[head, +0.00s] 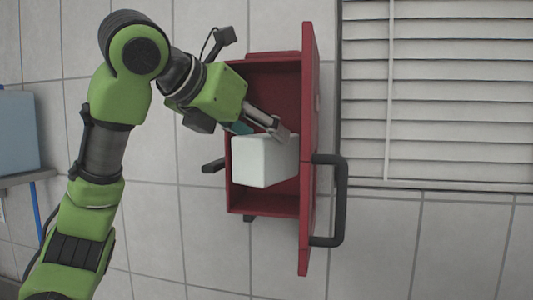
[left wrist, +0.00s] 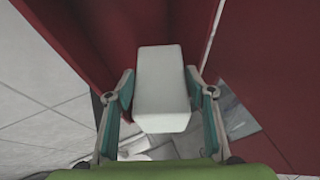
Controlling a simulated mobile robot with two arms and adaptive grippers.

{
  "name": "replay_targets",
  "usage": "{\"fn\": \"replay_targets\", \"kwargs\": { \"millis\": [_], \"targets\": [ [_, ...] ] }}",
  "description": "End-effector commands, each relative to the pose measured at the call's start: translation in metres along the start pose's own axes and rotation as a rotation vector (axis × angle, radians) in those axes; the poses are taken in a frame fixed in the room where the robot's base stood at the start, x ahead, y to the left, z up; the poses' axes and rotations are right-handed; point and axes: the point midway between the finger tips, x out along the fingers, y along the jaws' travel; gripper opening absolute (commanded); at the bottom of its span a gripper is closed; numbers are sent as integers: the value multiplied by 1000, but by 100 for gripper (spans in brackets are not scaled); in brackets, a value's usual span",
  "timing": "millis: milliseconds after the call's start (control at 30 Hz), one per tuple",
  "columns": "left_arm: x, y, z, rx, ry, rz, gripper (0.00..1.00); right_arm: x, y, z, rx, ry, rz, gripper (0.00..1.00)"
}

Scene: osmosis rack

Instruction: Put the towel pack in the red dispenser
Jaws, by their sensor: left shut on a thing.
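The towel pack, a white block (head: 264,161), is inside the open red dispenser (head: 264,206) on the wall. In the left wrist view the white pack (left wrist: 161,88) lies between the two fingers of my left gripper (left wrist: 160,98). That gripper (head: 262,130) reaches into the dispenser from above left and is shut on the pack. The red walls (left wrist: 95,35) stand around the pack in the wrist view. Whether the pack rests on the dispenser's inner surface is hard to tell. My right gripper is not in view.
The dispenser's red door (head: 309,110) stands open on the right, with a dark handle (head: 342,200). A window with blinds (head: 440,90) is to the right. A light blue box (head: 17,132) sits on a shelf (head: 25,180) at far left. Tiled wall lies below the dispenser.

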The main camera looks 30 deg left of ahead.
Motion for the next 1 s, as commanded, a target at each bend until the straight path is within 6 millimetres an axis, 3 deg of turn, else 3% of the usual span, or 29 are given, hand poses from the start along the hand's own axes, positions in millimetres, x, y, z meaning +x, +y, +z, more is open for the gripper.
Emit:
{"fn": "replay_targets", "kwargs": {
  "millis": [33,200,400,600,800,1000],
  "targets": [
    [9,5,9,-5,5,0,11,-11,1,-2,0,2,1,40],
    [40,19,23,-4,3,0,11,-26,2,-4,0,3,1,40],
    [53,20,-4,0,1,1,11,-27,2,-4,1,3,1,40],
    [57,19,-14,-1,-2,0,11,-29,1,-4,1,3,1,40],
    [68,19,-37,0,1,1,11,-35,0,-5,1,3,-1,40],
    [74,20,-42,-1,-1,0,11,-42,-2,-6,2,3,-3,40]
  ]
}}
